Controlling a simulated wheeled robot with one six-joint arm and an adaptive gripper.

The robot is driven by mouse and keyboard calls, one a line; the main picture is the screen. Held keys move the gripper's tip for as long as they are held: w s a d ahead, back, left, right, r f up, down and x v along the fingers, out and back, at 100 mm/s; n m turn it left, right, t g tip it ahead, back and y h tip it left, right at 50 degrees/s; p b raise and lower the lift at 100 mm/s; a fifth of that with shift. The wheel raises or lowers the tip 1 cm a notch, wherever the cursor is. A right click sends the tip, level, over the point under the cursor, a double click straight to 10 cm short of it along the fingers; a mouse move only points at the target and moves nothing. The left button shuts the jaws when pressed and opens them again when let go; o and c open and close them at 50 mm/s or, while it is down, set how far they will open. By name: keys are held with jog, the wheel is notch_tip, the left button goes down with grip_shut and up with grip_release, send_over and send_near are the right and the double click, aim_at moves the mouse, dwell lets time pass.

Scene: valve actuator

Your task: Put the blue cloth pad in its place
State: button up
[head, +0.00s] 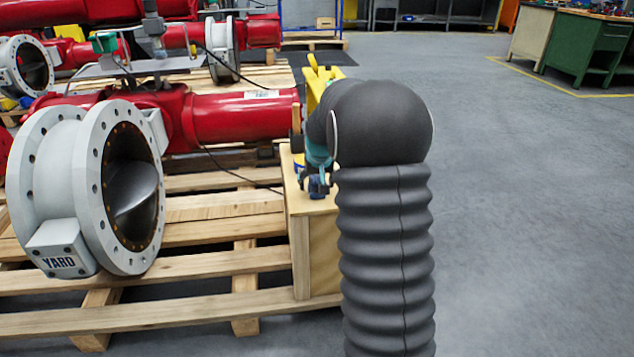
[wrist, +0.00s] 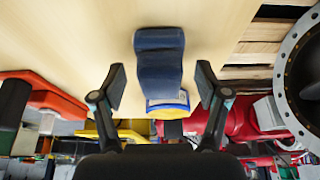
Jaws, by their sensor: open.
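A dark blue, soft-looking block, seemingly the blue cloth pad (wrist: 159,52), lies on the pale wooden top in the wrist view. My gripper (wrist: 160,84) is open, with one finger on each side of the pad's lower part in that picture and a gap on both sides. In the head view my gripper (head: 318,185) is low over the wooden stand, mostly hidden by my arm. I cannot tell the pad apart there. No marked place for the pad can be made out.
A blue-and-yellow rounded item (wrist: 168,105) is next to the pad. An orange item (wrist: 42,92) is at the left of the wrist view. The wooden stand (head: 325,245) adjoins a pallet (head: 190,262) bearing a red actuator (head: 235,117) and white flanged valve (head: 92,185). Floor at right is clear.

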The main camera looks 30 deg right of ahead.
jog(key=shift+r, duration=0.1)
jog(key=s+a+r, duration=0.3)
jog(key=s+r, duration=0.2)
jog(key=r, duration=0.2)
jog(key=s+a+r, duration=0.4)
jog(key=s+r, duration=0.2)
jog(key=r, duration=0.1)
jog(key=s+a+f+n, duration=0.1)
jog(key=s+a, duration=0.3)
jog(key=s, duration=0.4)
jog(key=s+a+f+n, duration=0.1)
jog(key=s+a, duration=0.3)
jog(key=s, duration=0.5)
jog(key=s+a+f+n+t+y, duration=0.1)
jog(key=s+a, duration=0.3)
jog(key=s, duration=0.5)
jog(key=shift+s+f, duration=0.25)
jog(key=shift+f, duration=0.05)
jog(key=shift+a, duration=0.1)
